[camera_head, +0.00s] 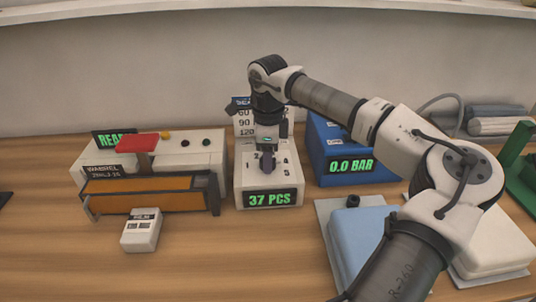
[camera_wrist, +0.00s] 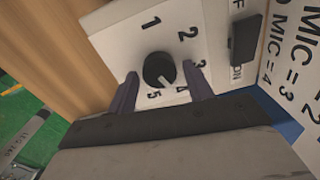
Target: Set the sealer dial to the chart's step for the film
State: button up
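A black round dial (camera_wrist: 158,69) with a white pointer line sits on a white panel (camera_wrist: 118,35) marked 1 to 5. The pointer appears to lie between 4 and 5, closer to 4. My gripper (camera_wrist: 163,75) is open, with one finger on each side of the dial and gaps visible. In the head view my gripper (camera_head: 268,160) points down over the white control box (camera_head: 250,185), whose display reads 37 PCS, and hides the dial. The chart (camera_head: 245,121) behind shows 60, 90 and 120; the wrist view of the chart (camera_wrist: 296,60) shows cropped lines ending MIC = 3 and MIC = 4.
Left is a sealer (camera_head: 150,200) with an orange bar and red handle (camera_head: 137,144). A small white labelled device (camera_head: 141,230) lies in front. A blue box (camera_head: 340,180) reading 0.0 BAR stands right of the control box. Light-blue (camera_head: 355,235) and white pads lie right. Front-left table is clear.

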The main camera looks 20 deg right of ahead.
jog(key=shift+o, duration=0.6)
notch_tip(320, 180, up, 14)
jog(key=b, duration=0.1)
jog(key=shift+s, duration=0.2)
jog(key=shift+f, duration=0.1)
